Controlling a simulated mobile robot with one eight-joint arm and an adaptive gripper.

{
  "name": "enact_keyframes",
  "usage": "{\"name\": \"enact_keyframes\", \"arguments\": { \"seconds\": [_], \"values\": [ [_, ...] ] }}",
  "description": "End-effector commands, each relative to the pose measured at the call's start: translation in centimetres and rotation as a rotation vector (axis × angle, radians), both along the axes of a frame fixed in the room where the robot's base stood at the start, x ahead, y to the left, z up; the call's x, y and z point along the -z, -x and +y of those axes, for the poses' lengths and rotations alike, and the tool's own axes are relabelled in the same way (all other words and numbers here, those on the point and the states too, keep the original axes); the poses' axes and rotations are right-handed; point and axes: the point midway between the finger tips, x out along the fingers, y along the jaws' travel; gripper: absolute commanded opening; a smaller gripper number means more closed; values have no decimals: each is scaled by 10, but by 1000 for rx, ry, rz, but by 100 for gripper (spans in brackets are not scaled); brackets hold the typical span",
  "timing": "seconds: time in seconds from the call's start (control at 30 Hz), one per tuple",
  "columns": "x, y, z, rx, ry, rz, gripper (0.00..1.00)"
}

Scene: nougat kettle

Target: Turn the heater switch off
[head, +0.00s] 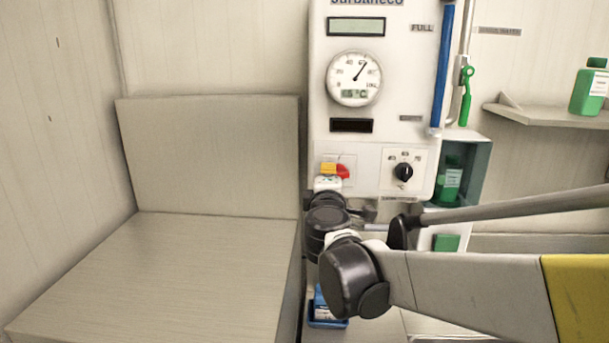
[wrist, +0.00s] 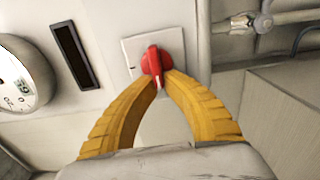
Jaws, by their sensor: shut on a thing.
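The heater switch is a red rotary knob (wrist: 156,64) on a pale square plate (wrist: 176,42) on the white kettle panel. In the wrist view my gripper (wrist: 157,74) has its two yellow fingers closed around the knob from both sides. The knob's pointed end aims down between the fingertips. In the head view the red knob (head: 343,171) shows beside a yellow fingertip, and my gripper (head: 330,170) is at the panel's lower left. My wrist and arm hide what lies just below it.
A black dial (head: 403,172) sits right of the switch on the kettle panel (head: 393,110). A round gauge (head: 353,79) is above. A blue sight tube (head: 443,65) and a green-handled valve (head: 465,97) stand at the right. A beige bench (head: 160,275) fills the left.

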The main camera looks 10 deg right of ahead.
Motion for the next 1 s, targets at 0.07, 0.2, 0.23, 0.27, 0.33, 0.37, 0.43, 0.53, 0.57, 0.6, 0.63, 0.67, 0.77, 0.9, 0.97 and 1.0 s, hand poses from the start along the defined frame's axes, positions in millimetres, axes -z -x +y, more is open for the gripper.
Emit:
{"name": "enact_keyframes", "arguments": {
  "seconds": [0.07, 0.2, 0.23, 0.27, 0.33, 0.37, 0.43, 0.53, 0.57, 0.6, 0.63, 0.67, 0.77, 0.9, 0.97, 1.0],
  "values": [
    [0, 0, 0, 0, 0, 0, 0],
    [0, 0, 0, 1, 0, 0, 0],
    [0, 0, 0, 1, 0, 0, 13],
    [0, 0, 0, 1, 0, 0, 22],
    [0, 0, 0, 1, -1, 0, 33],
    [0, 0, 0, 1, -1, 0, 33],
    [0, 0, 0, 0, -1, 0, 33],
    [0, 0, 0, 0, -1, 0, 33],
    [0, 0, 0, 0, -1, 0, 33],
    [0, 1, 0, 0, -1, 0, 33],
    [0, 2, 0, 0, -1, 0, 33],
    [0, 3, 1, 0, -1, 0, 33],
    [0, 14, 4, -1, -1, 0, 33],
    [0, 43, 11, -3, -1, 0, 33],
    [0, 57, 14, -3, -1, 0, 33],
    [0, 66, 17, -3, -1, 0, 33]
  ]
}}
